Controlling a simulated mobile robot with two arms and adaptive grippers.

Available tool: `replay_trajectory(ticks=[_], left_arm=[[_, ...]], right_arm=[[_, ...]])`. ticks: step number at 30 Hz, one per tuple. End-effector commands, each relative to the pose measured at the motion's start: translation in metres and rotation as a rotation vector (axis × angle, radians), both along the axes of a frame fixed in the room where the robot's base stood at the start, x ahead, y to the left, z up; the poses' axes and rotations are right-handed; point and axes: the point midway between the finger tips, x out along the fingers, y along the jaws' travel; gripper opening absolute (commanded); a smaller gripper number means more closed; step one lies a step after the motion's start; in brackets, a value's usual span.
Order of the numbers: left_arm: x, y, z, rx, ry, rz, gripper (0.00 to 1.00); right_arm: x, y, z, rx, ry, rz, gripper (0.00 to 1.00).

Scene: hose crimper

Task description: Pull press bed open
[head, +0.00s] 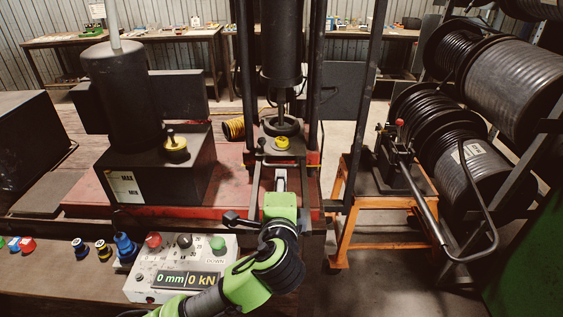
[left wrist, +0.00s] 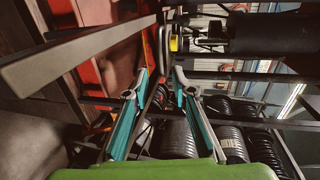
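The press (head: 281,60) stands in the middle of the head view, with its dark ram pointing down. Its bed (head: 283,152) is a dark plate below the ram, with a yellow round part (head: 282,142) on it and rails running toward me. My left gripper (head: 280,180) is in front of the bed, between the rails. In the left wrist view its teal-padded fingers (left wrist: 161,72) are apart. A dark bar-like handle (left wrist: 163,42) shows near and beyond the gap between the fingertips; I cannot tell whether they touch it. My right gripper is in neither view.
A control box (head: 182,272) reading 0 mm and 0 kN sits at the front left, beside small coloured dies. A dark tank unit (head: 155,165) stands left of the press. An orange stand (head: 385,203) and hose reels (head: 470,150) are at right.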

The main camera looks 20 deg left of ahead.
Motion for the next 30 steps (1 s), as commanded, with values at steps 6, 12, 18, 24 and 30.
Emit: replay_trajectory(ticks=[6, 12, 18, 24, 30], left_arm=[[0.046, 0.015, -0.007, 0.004, 0.000, 0.004, 0.24], [0.079, 0.024, -0.015, 0.002, 0.000, 0.003, 0.24], [0.097, 0.028, -0.021, 0.000, 0.000, 0.001, 0.24], [0.101, 0.029, -0.023, -0.001, 0.000, 0.000, 0.24], [0.101, 0.029, -0.023, -0.001, 0.000, 0.000, 0.19]], right_arm=[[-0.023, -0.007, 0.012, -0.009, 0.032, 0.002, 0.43], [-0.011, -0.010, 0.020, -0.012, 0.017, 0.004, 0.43], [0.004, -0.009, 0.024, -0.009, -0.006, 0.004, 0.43], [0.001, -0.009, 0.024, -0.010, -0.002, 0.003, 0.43], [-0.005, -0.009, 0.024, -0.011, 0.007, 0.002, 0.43]])
